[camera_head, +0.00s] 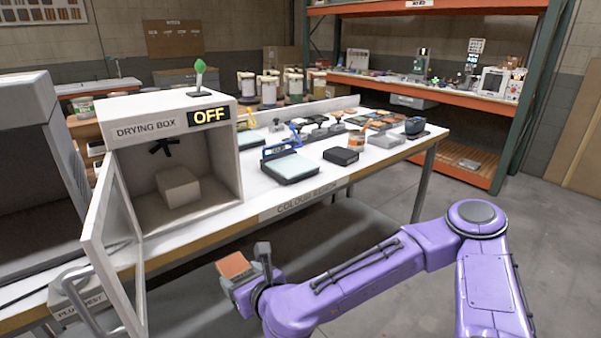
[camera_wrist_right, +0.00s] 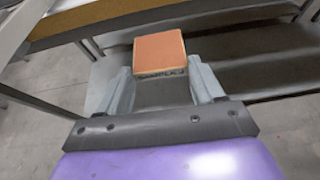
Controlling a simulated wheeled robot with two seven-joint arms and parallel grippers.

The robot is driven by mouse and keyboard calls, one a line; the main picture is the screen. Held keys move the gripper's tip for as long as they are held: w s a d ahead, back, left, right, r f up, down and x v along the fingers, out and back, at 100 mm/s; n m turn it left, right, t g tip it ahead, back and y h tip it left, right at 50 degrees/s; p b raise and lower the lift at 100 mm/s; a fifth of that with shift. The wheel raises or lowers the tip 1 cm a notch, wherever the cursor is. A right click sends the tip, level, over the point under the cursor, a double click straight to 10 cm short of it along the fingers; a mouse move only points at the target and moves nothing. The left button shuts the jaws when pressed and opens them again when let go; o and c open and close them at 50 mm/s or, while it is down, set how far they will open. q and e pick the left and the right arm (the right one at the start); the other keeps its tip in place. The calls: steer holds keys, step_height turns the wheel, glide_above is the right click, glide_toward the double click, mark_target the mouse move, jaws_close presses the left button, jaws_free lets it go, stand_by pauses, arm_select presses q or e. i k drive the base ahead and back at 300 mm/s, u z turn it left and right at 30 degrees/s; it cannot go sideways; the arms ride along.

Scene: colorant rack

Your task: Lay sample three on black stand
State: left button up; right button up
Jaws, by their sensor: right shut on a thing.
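My right gripper (camera_head: 258,275) is shut on a square block with an orange top (camera_head: 235,265), in front of the table and below its top. In the right wrist view the block (camera_wrist_right: 160,55) sits between the two grey fingers of the gripper (camera_wrist_right: 165,80). Its front side has small dark lettering, too blurred to read surely. A low black block that looks like the black stand (camera_head: 341,155) is on the white table, well apart from the gripper. Nothing lies on it. My left gripper is not in view.
The drying box (camera_head: 150,128) reads OFF; its door (camera_head: 112,250) is open toward the front and a pale block (camera_head: 178,187) is inside. A tray with a blue handle (camera_head: 290,167) stands left of the black block. A grey pad (camera_head: 384,141) is to its right.

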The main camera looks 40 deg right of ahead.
mark_target(351, 155)
steer(key=k, duration=0.4)
steer(key=z, duration=2.75)
steer(key=i, duration=2.75)
steer(key=u, duration=2.1)
